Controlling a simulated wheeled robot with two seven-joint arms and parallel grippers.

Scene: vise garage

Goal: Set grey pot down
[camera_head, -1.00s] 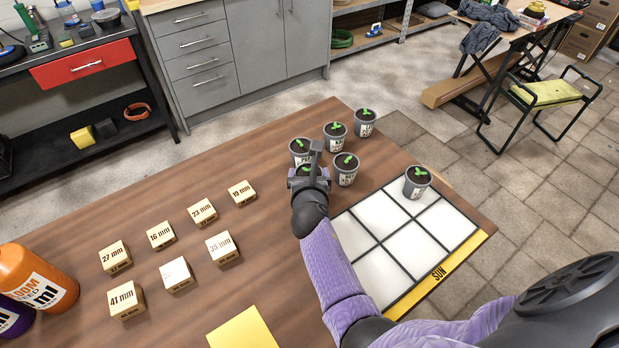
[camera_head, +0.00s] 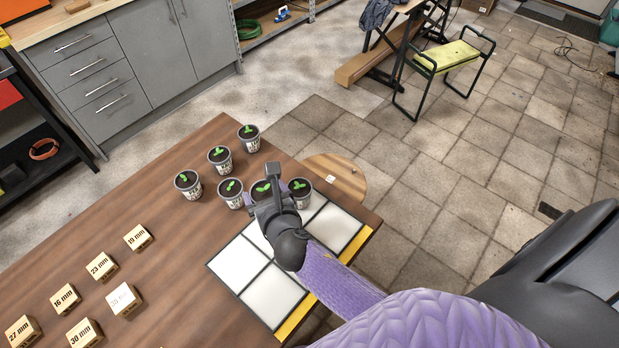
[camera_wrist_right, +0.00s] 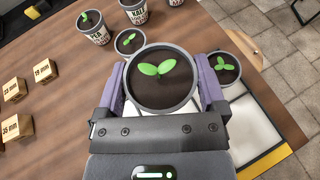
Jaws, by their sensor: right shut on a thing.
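My right gripper (camera_head: 268,200) is shut on a grey pot (camera_head: 262,187) with dark soil and a green seedling. The held pot is upright near the far edge of the white gridded tray (camera_head: 270,293); its height above the tray cannot be told. In the right wrist view the held pot (camera_wrist_right: 162,80) sits between the two fingers. Another grey pot (camera_head: 300,190) stands on the tray's far cell, just right of the held one. Several similar pots, such as the nearest one (camera_head: 231,194), stand on the wooden table left of the tray. My left gripper is not in view.
Labelled wooden blocks, such as the 19 mm block (camera_head: 138,237), lie on the table (camera_head: 180,250) at left. The tray's nearer cells are bare. A yellow strip (camera_head: 300,318) edges the tray. A round wooden stool top (camera_head: 337,178) stands beyond the table's edge.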

